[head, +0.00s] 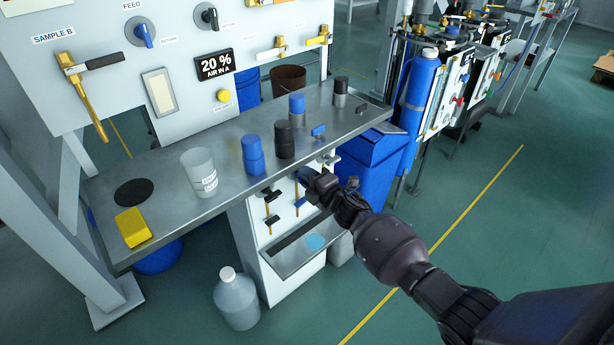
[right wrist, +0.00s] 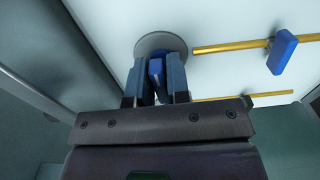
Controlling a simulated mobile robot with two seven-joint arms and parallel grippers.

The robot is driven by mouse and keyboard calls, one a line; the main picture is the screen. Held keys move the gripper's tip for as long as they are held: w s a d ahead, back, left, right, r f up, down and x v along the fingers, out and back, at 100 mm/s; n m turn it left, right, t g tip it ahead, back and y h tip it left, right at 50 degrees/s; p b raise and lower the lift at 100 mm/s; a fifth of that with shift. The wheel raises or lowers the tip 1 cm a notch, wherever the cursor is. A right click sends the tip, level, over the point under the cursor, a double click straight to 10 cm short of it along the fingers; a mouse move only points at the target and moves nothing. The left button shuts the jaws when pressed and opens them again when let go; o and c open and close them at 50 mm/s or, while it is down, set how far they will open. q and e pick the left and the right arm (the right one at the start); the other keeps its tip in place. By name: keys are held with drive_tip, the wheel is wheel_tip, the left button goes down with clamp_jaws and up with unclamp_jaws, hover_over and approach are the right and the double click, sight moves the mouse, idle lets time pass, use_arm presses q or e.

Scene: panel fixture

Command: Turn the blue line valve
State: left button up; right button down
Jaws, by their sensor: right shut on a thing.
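My right gripper (head: 309,178) reaches in from the right to the white panel below the steel shelf. In the right wrist view the gripper (right wrist: 157,80) is shut on a blue handle (right wrist: 156,68), with a round grey disc (right wrist: 160,42) on the panel behind it. The fingers hide most of this handle, and how far it is turned cannot be told. A second blue handle (right wrist: 283,52) sits on a brass line to the right, apart from the gripper. A blue handle also shows below the gripper in the head view (head: 300,202). My left gripper is not in view.
The steel shelf (head: 225,145) is just above my right gripper and carries several cups and a yellow block (head: 132,227). Black handles (head: 272,220) are on the same lower panel. A blue bin (head: 368,178) stands close behind the gripper. A jug (head: 236,300) stands on the floor.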

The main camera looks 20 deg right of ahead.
idle(0.4)
drive_tip(key=c, duration=1.2)
unclamp_jaws()
drive_tip(key=shift+o, duration=0.2)
drive_tip(key=p+v, duration=0.2)
drive_tip(key=v, duration=0.8)
drive_tip(key=shift+s, duration=0.4)
drive_tip(key=shift+d, duration=0.15)
